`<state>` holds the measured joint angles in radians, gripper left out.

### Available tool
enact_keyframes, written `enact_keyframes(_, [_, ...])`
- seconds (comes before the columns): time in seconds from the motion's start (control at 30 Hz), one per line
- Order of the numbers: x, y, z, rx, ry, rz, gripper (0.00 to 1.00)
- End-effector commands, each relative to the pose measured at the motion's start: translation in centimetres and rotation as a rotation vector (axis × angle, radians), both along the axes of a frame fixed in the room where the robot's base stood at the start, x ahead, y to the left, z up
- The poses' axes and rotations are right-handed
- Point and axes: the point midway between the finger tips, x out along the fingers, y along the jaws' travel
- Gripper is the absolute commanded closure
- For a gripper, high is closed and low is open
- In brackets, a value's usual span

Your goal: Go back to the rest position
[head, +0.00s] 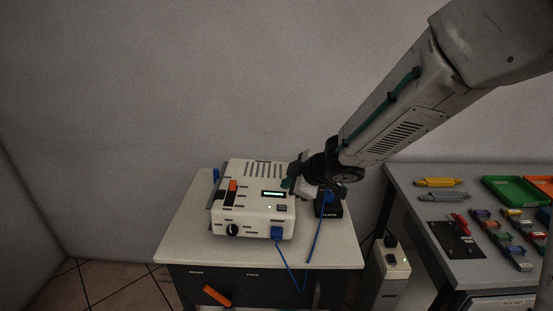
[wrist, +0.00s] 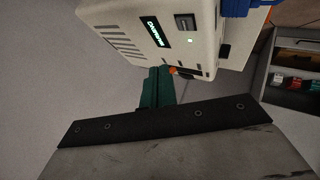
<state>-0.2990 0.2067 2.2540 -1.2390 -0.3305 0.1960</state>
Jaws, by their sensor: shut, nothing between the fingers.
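My gripper (head: 288,184) is shut and empty, with teal fingertips close to the right side of the white device (head: 252,222). I cannot tell whether they touch it. In the wrist view the teal fingers (wrist: 157,90) show just below the device's lit-display face (wrist: 165,38). A blue plug (head: 277,232) sits in the device's front, with a blue cable (head: 291,274) running down from it. Another blue plug (head: 328,197) is at a black block (head: 329,210) right of the device, partly behind my wrist; a blue cable hangs from it.
The device stands on a light-topped cabinet (head: 190,249) with an orange handle (head: 217,295). To the right, a grey workbench (head: 408,180) holds yellow and grey tools, coloured parts and a green tray (head: 511,190). A pale box (head: 391,262) stands between them. A plain wall is behind; room above is clear.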

Motion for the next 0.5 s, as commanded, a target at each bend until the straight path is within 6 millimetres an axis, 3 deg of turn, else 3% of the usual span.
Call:
enact_keyframes(0.13, [0.4,-2.7,-1.3,-0.087,0.026,-0.116,1.0])
enact_keyframes(0.27, [-0.7,-7.8,-1.8,-0.194,0.095,-0.345,1.0])
enact_keyframes(0.37, [-3.2,-12.8,-0.4,-0.259,0.168,-0.563,1.0])
enact_keyframes(0.5, [-9.8,-19.1,2.3,-0.306,0.329,-0.865,1.0])
